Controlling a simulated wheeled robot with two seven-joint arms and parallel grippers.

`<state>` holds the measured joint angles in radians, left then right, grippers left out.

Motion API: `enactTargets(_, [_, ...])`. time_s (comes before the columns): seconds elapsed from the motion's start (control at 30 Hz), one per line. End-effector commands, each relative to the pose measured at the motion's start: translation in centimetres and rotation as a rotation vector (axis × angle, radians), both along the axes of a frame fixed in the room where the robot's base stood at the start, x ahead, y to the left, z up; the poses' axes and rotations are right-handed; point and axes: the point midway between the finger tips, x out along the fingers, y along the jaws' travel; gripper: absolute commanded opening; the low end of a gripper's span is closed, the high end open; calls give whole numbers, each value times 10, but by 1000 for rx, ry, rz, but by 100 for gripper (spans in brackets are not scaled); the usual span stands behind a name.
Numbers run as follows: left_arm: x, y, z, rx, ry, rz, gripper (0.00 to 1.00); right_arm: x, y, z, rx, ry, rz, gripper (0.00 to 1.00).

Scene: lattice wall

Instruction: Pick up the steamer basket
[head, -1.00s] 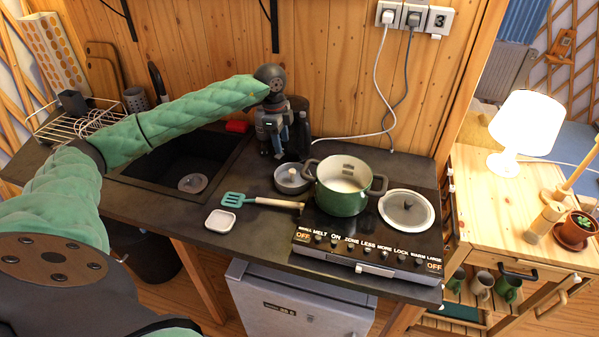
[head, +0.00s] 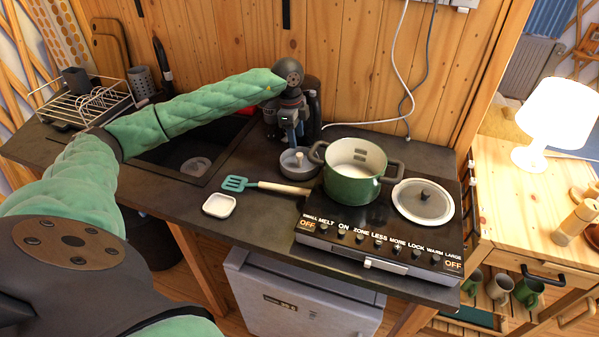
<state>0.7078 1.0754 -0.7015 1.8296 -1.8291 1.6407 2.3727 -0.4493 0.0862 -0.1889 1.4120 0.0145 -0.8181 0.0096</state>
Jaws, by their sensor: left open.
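The steamer basket looks to be the small round grey metal dish (head: 299,168) with a pale knob at its centre. It sits on the dark counter just left of the green pot (head: 352,184). My left gripper (head: 295,143) points down right above and slightly behind its knob, with the jaws open. I cannot tell whether the fingertips touch the knob. The gripper hides part of the basket's far side. My right gripper is not in view.
The pot stands on the black hob (head: 385,225) beside a glass lid (head: 423,203). A turquoise spatula (head: 264,186) and a white square dish (head: 219,205) lie in front of the basket. The sink (head: 190,150) is to the left. A dark canister stands behind the gripper.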

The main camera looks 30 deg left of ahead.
Motion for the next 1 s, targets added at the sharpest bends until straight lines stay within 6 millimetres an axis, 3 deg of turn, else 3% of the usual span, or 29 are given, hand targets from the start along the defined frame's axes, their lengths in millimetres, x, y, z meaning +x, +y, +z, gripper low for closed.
enactTargets(0.03, [0,0,-11,0,0,0,47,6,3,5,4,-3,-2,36])
enactTargets(0.2, [0,0,-20,0,0,0,47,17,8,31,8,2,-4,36])
enactTargets(0.37, [0,-1,-24,0,0,0,47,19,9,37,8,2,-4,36])
enactTargets(0.77, [1,-5,-50,0,1,0,47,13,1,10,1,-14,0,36])
enactTargets(1.0, [2,-8,-66,0,2,0,47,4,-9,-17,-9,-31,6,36])
